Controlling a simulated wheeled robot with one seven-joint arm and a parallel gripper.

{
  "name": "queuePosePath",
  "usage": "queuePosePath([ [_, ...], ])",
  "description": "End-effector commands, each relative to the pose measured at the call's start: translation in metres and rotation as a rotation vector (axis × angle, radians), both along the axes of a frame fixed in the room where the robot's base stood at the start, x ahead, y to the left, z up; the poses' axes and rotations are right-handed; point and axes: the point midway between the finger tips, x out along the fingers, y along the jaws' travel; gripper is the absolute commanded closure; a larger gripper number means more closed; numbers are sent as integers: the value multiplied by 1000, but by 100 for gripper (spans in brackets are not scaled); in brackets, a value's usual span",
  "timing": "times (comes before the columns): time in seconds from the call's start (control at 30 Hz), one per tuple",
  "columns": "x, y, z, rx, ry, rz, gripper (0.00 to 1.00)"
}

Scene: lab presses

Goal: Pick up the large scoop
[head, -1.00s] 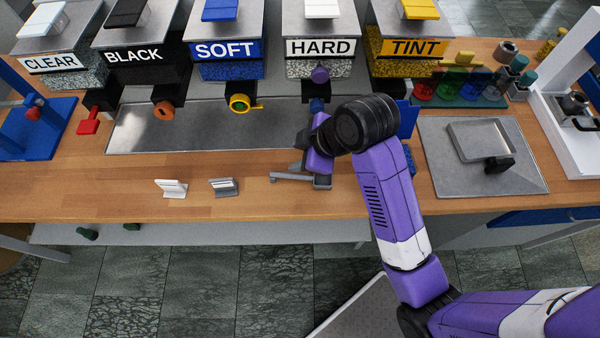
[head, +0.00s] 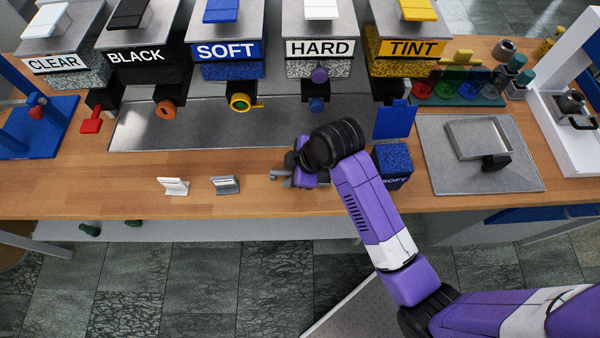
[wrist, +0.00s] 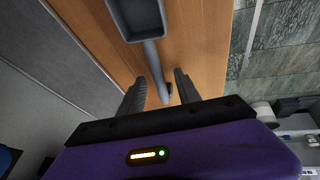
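A grey scoop (wrist: 138,18) with a square pan and a straight handle (wrist: 156,70) lies on the wooden bench. It is the only scoop I can make out, and its size class cannot be told. In the wrist view my gripper (wrist: 160,80) is open, with a finger on each side of the handle and gaps visible. The pan lies beyond the fingertips.
Two small card stands, white (head: 173,187) and grey (head: 225,185), stand to the left. A blue speckled SOFT box (head: 393,165) is close on the right. Labelled dispensers stand behind a metal tray (head: 180,135). A grey plate with a square pan (head: 478,138) is further right.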

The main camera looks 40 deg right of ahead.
Motion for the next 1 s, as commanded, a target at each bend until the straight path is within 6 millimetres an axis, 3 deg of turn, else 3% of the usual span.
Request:
queuePosePath([
  [0.43, 0, 0, -2, 0, 0, 0, 60],
  [0.47, 0, 0, -2, 0, -2, 1, 62],
  [0.67, 0, 0, -2, 0, -1, 0, 100],
  [1.0, 0, 0, -2, -1, -1, 0, 100],
])
